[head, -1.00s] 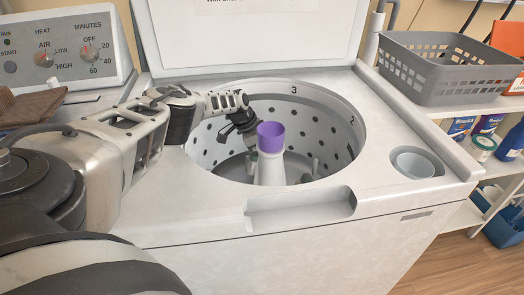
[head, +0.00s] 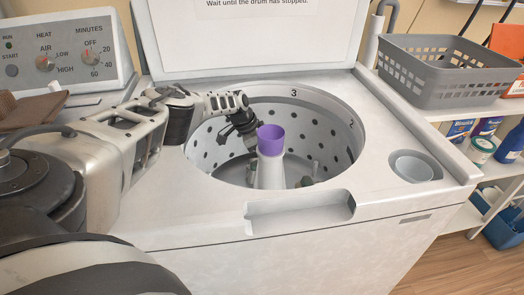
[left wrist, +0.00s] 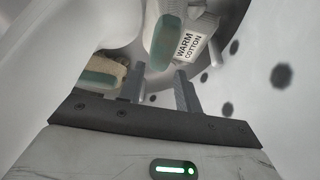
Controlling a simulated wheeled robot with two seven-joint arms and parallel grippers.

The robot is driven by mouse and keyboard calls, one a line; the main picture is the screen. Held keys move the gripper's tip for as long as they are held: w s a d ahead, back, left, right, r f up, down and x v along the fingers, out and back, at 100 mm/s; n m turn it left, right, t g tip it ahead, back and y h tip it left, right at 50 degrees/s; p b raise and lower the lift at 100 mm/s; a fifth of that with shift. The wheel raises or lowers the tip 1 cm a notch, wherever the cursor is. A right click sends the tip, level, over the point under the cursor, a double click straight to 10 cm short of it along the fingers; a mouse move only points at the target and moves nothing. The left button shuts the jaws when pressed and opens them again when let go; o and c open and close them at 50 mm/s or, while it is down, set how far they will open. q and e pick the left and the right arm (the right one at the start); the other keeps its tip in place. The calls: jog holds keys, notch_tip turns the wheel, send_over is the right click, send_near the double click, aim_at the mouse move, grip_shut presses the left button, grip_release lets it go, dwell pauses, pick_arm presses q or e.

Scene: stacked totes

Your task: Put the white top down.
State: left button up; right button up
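The washer's white lid (head: 260,45) stands raised behind the round drum opening, a printed notice on its face. Its upper edge is out of the head view. My left gripper (head: 248,137) reaches into the drum (head: 325,130), left of the white centre post with a purple cap (head: 270,140). In the left wrist view its two grey fingers (left wrist: 160,90) stand apart with nothing clearly held between them. A white piece labelled "WARM COTTON" (left wrist: 188,45) lies just beyond the fingers; I cannot tell what it belongs to. My right gripper is in neither view.
The washer's white top deck (head: 410,135) surrounds the drum, with a small round cup recess (head: 412,167) at right. A control panel (head: 65,55) stands at left. A grey basket (head: 440,75) sits on the right shelf, with several containers below. My left arm covers the deck's left side.

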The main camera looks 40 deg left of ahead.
pick_arm(q)
jog(key=p+v, duration=0.1)
jog(key=v, duration=0.6)
jog(key=shift+p, duration=0.35)
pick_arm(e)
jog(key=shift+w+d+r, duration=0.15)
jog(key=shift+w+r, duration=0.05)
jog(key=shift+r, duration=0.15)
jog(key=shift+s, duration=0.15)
